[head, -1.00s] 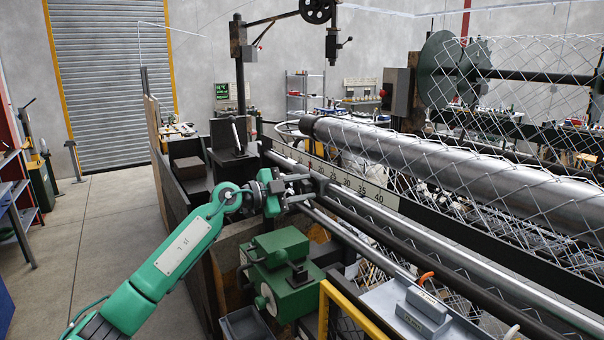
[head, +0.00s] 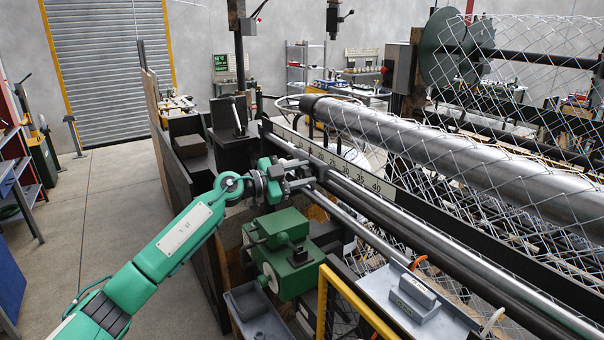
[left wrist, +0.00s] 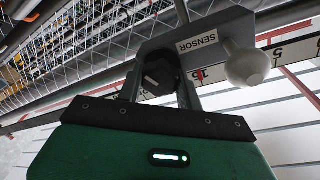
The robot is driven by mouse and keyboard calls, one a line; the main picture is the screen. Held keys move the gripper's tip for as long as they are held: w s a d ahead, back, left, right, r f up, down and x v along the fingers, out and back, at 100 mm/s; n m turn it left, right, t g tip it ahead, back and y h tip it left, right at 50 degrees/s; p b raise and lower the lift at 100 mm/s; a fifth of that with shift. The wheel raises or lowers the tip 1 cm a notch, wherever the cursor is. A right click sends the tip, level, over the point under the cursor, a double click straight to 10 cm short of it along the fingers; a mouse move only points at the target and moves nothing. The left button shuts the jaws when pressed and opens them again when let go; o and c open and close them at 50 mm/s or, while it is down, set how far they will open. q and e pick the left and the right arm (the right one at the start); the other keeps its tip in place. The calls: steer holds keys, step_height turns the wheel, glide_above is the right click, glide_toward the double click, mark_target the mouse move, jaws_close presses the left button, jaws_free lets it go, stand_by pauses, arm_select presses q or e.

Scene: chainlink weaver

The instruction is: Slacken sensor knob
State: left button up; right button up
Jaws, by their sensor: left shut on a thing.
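The sensor block is a grey housing with a white SENSOR label (left wrist: 197,43), mounted on the scale rail in the left wrist view. A dark, faceted knob (left wrist: 160,73) sits on the block's near side. My left gripper (left wrist: 160,92) is shut on this knob, with one finger on either side of it. In the head view my left gripper (head: 302,177) is at the rail by the scale; the knob is too small and covered to make out there. A white rounded bulb (left wrist: 246,63) sticks out beside the label. My right gripper is not in view.
The numbered scale (head: 345,173) runs along the rail. A large steel roller (head: 420,150) with chain-link mesh lies behind. A green machine block (head: 283,262) stands below my left arm. A yellow frame (head: 322,310) and a grey tray (head: 405,300) are at the front. The floor at left is open.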

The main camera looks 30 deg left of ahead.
arm_select(q)
steer(key=o, duration=1)
steer(key=shift+f, duration=0.1)
steer(key=shift+s+a+f+b, duration=0.1)
steer(key=shift+s+a+b, duration=0.2)
steer(key=shift+s, duration=0.05)
steer(key=shift+b+v, duration=3.55)
steer(key=shift+v, duration=2.95)
steer(key=shift+d, duration=0.1)
